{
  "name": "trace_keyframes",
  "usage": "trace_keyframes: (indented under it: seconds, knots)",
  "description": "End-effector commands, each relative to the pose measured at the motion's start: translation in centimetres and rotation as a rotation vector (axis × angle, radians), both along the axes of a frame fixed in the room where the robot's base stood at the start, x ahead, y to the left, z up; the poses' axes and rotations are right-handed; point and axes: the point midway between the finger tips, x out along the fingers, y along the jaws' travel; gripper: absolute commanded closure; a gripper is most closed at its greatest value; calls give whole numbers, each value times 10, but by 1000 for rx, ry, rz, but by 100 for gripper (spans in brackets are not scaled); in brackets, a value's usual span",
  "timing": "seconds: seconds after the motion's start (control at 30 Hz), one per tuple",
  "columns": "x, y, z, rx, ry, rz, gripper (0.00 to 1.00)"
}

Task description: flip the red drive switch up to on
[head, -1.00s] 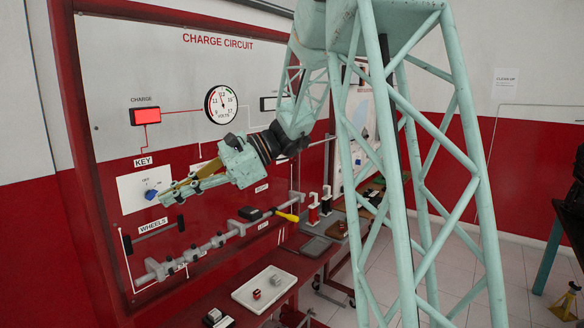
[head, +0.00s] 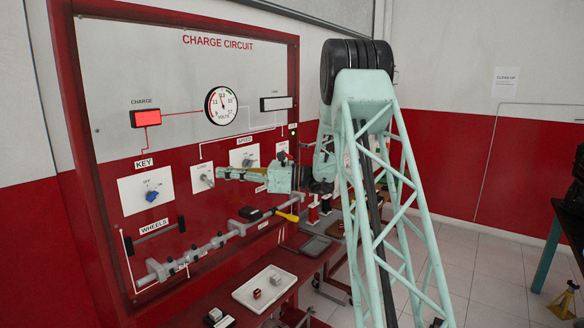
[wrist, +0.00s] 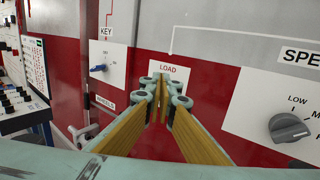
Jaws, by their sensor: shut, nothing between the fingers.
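I cannot make out the red drive switch for certain in either view. A small white plate (head: 282,147) with a dark part sits at the panel's right edge in the head view. My arm is close below it, and I cannot read its label. My gripper (head: 219,173) is shut and empty, pointing left along the panel near the LOAD plate (head: 203,175) and its grey lever. In the wrist view the shut fingertips (wrist: 163,84) are in front of the LOAD plate (wrist: 168,68) and hide its lever.
The speed knob (wrist: 289,128) is right of my fingers in the wrist view. The blue key switch (head: 151,196) is at the panel's left. A grey rail with clamps (head: 200,250) and a yellow-handled tool (head: 287,216) lie below. A white tray (head: 245,296) is on the bench.

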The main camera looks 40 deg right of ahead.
Motion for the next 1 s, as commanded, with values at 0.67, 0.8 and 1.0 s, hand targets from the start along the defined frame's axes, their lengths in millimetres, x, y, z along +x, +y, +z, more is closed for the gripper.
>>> trace_keyframes:
  seconds: [0.67, 0.8, 1.0]
  knots:
    - [44, -207, -64, 370, -48, -274, 100]
    - [45, -247, -81, 441, -71, -325, 100]
    - [46, -296, -108, 536, -113, -391, 100]
